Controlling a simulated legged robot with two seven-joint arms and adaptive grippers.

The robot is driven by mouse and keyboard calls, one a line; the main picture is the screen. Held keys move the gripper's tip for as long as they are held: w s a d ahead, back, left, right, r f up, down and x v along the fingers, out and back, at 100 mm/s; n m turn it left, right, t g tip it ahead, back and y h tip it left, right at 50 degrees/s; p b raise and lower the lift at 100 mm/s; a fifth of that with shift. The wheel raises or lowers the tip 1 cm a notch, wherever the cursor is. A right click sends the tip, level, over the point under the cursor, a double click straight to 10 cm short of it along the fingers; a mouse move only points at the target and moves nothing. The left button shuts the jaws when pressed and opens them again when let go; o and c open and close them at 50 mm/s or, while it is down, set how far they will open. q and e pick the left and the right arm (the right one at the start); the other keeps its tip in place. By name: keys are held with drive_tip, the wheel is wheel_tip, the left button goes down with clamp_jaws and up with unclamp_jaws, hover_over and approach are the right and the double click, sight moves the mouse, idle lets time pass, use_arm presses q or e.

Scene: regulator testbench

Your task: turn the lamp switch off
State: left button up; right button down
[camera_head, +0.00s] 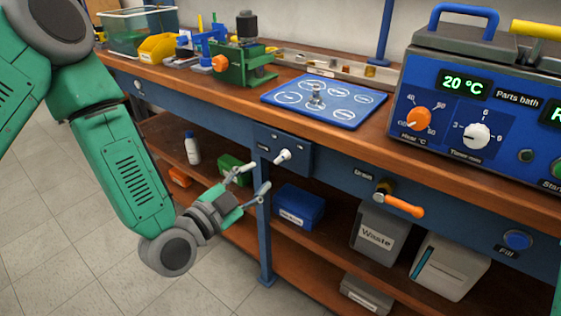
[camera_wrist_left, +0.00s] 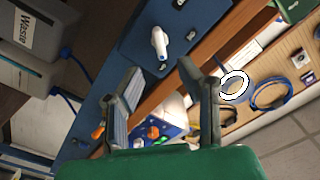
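The lamp switch (camera_head: 283,156) is a white toggle lever on a dark blue plate (camera_head: 298,165) on the front of the bench. Small lettering beside it is too small to read. My left gripper (camera_head: 253,180) is open and empty, a little below and left of the lever, and appears apart from it. In the left wrist view the white lever (camera_wrist_left: 159,42) with its bluish tip lies just beyond the gap between the two open fingers (camera_wrist_left: 160,68). My right gripper is not in view.
An orange drain handle (camera_head: 402,206) sticks out from the bench front, right of the switch. A blue post (camera_head: 265,240) and a blue bin (camera_head: 299,206) are below the switch. A blue mat (camera_head: 345,110) and a parts bath (camera_head: 480,110) stand on the bench top.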

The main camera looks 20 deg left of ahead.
sight(279, 160)
use_arm(q)
drive_tip(key=b+x, duration=0.1)
drive_tip(key=x, duration=0.7)
drive_tip(key=shift+w+d+f, duration=0.1)
drive_tip(key=shift+w+d, duration=0.1)
drive_tip(key=shift+w, duration=0.15)
clamp_jaws()
